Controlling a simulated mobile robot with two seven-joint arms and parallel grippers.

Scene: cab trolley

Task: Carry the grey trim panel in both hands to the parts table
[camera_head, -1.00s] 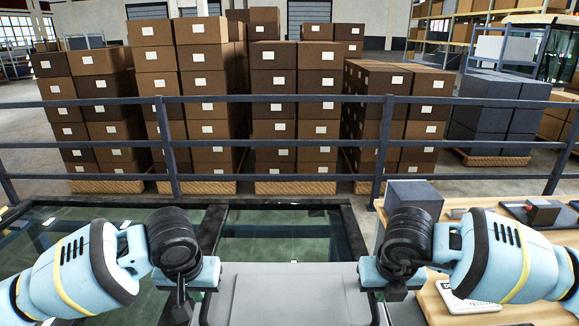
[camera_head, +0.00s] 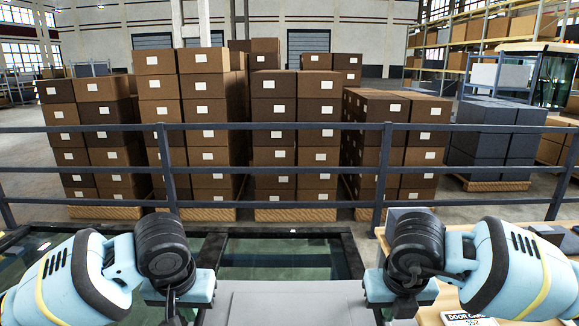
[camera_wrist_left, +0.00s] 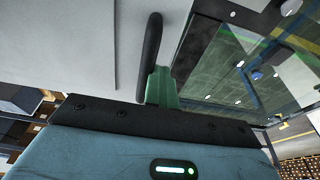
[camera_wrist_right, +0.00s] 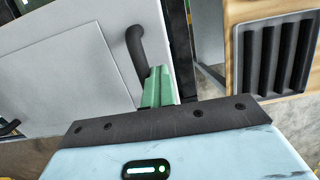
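The grey trim panel (camera_head: 285,303) lies between my two arms at the bottom of the head view; its lower part is cut off. It also shows in the left wrist view (camera_wrist_left: 85,35) and in the right wrist view (camera_wrist_right: 75,75). My left gripper (camera_wrist_left: 160,88) has its green fingers shut on a black handle of the panel. My right gripper (camera_wrist_right: 157,88) is shut on the other black handle. The wooden parts table (camera_head: 440,297) is at the right, partly behind my right arm.
A dark box (camera_head: 408,211) stands on the table. A white "DOOR CARD" sign (camera_head: 467,318) lies nearer. A dark-framed glass surface (camera_head: 285,258) is beyond the panel. A grey railing (camera_head: 285,127) crosses in front of stacked cartons (camera_head: 275,100).

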